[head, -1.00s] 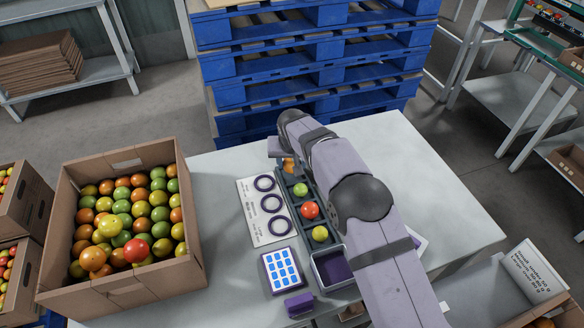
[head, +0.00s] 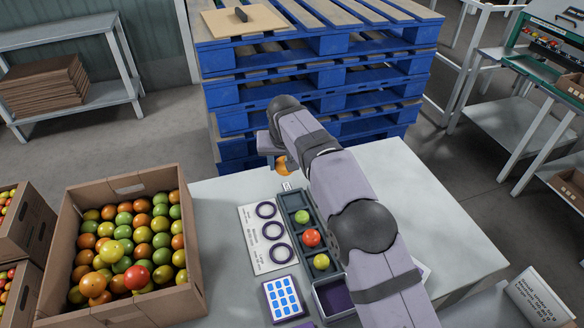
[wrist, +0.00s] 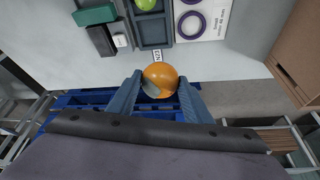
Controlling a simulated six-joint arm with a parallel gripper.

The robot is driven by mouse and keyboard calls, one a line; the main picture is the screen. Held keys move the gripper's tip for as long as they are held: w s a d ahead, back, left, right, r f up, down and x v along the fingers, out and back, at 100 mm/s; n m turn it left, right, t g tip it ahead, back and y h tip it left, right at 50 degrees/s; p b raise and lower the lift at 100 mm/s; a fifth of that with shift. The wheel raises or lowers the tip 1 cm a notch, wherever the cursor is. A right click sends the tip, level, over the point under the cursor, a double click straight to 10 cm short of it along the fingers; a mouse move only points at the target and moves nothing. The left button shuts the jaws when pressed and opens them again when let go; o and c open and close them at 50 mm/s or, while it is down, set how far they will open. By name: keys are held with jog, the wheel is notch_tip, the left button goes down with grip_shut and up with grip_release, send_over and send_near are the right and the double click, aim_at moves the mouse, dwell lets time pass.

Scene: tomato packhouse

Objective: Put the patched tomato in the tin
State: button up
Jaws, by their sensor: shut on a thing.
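The patched tomato, orange with a greyish patch, is between my gripper's fingers in the wrist view (wrist: 163,76). In the head view the tomato (head: 281,167) hangs above the table's far edge, beyond the sorting tray. My gripper (wrist: 158,97) is shut on it; in the head view the gripper (head: 273,152) is partly hidden by my arm. A small open rectangular container with a purple inside (head: 336,296), perhaps the tin, stands at the tray's near end. My arm partly covers that side of the table.
The dark tray (head: 290,203) holds a green, a red and a yellow-green tomato; its far compartment is empty. A card with three rings (head: 253,250) and a blue-buttoned pad (head: 283,298) lie beside it. A cardboard box of tomatoes (head: 187,277) stands left. Blue pallets (head: 225,95) are stacked behind.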

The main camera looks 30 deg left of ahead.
aim_at(278, 164)
jog(key=r, duration=0.1)
jog(key=a+r, duration=0.1)
jog(key=r, duration=0.1)
jog(key=s+r+p, duration=0.1)
jog(key=shift+a+r, duration=0.15)
jog(key=shift+a, duration=0.15)
jog(key=s+d+r+n+p, duration=0.2)
jog(key=s+r+p, duration=0.4)
jog(key=s, duration=0.3)
jog(key=s+d+f+m+h, duration=0.2)
jog(key=s+d+f+m, duration=0.2)
jog(key=d+m, duration=0.2)
jog(key=s+d+f+m+g+h+p, duration=0.1)
jog(key=s+d+f+m+h, duration=0.1)
jog(key=s+d+f+m, duration=0.2)
jog(key=s+d+f+m+g+h, duration=0.1)
jog(key=s+d+f+m, duration=0.4)
jog(key=d+m, duration=0.5)
jog(key=d+h, duration=0.1)
jog(key=d, duration=0.3)
jog(key=shift+f, duration=0.15)
